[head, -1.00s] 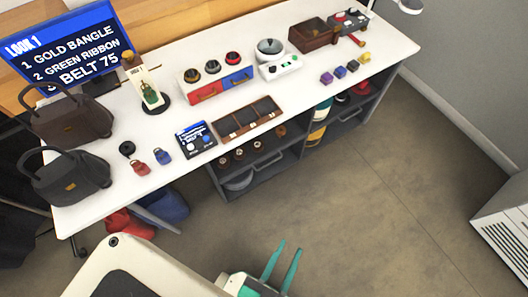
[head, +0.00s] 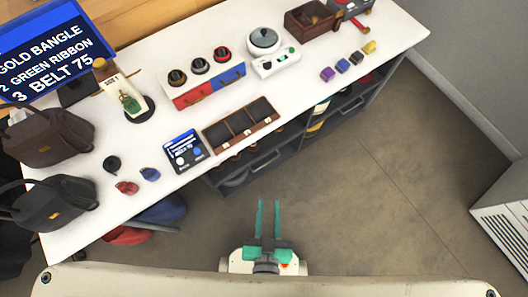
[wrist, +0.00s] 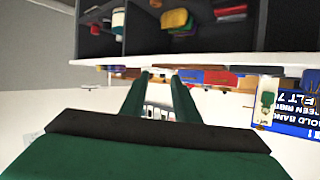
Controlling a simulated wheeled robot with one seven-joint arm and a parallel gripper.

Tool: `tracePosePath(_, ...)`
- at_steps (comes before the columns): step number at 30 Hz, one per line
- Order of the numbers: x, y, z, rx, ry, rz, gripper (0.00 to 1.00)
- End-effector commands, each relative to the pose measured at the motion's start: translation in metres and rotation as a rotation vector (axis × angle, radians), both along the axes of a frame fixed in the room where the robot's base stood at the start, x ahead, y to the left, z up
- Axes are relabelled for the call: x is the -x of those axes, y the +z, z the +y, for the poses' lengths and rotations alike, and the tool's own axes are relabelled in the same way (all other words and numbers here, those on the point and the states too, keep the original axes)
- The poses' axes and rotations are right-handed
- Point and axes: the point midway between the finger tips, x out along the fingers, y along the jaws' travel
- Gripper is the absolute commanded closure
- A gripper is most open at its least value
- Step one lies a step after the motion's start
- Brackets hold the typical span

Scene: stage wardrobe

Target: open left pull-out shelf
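Under the white table, a dark shelf unit has two bays. The left pull-out shelf (head: 236,180) is in the left bay, with a bar handle on its front and several small brown items on the level above. It looks pushed in. My gripper (head: 268,203) is in front of and below that bay, over the floor, its two green fingers pointing at the unit. The fingers are apart with nothing between them. In the wrist view the scene is upside down; the fingers (wrist: 160,75) point toward the table edge, and the dark shelf unit (wrist: 283,25) shows above.
The white table (head: 225,110) carries a wooden tray (head: 240,125), a drawer box, a scale and two dark handbags (head: 60,200). Red and blue bags (head: 160,212) lie on the floor at left. A white vented cabinet (head: 505,225) stands right. The floor between is clear.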

Motion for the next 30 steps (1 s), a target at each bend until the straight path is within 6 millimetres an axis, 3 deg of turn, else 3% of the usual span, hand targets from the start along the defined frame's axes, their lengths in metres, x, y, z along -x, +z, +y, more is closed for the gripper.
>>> tracePosePath(6,-0.045,-0.099,-0.013,-0.120,-0.064,0.188,0.72)
tracePosePath(15,-0.113,-0.202,-0.030,-0.296,-0.215,0.454,0.72)
tracePosePath(22,-0.168,-0.250,-0.034,-0.436,-0.356,0.655,0.72)
tracePosePath(30,-0.228,-0.265,-0.022,-0.587,-0.523,0.885,0.72)
